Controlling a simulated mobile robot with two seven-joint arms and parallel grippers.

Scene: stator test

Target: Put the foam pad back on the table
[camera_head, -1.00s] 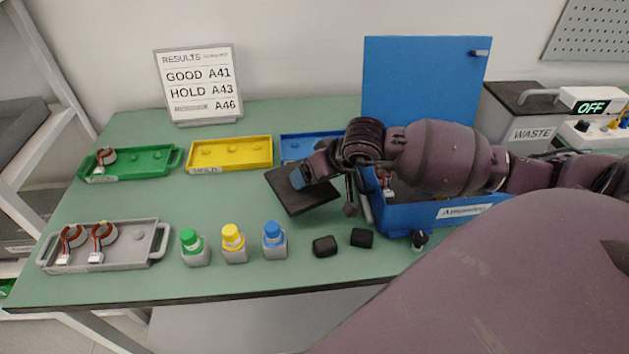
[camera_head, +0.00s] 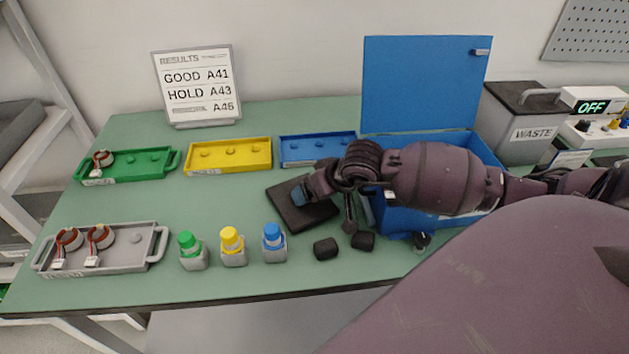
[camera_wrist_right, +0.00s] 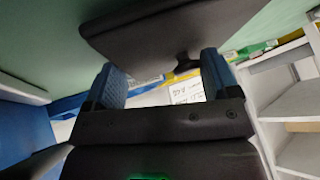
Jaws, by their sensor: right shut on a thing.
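The foam pad (camera_head: 312,214) is a dark, flat, square slab in the middle of the table, in front of the blue tray. It lies flat, at or very close to the green tabletop; I cannot tell whether it touches. My right gripper (camera_head: 301,195) is at the pad's upper face and shut on it. In the right wrist view the pad (camera_wrist_right: 165,32) spans the top, beyond the blue fingertips of the gripper (camera_wrist_right: 165,80). Exactly where the fingers grip is unclear there. My left gripper is not in view. The green table (camera_head: 120,215) is partly hidden by my arm.
The open blue case (camera_head: 425,82) stands right of the pad, partly behind my right arm. Two black blocks (camera_head: 326,249) and several capped bottles (camera_head: 233,247) stand in front. Yellow (camera_head: 228,168) and blue trays (camera_head: 318,163) lie behind.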

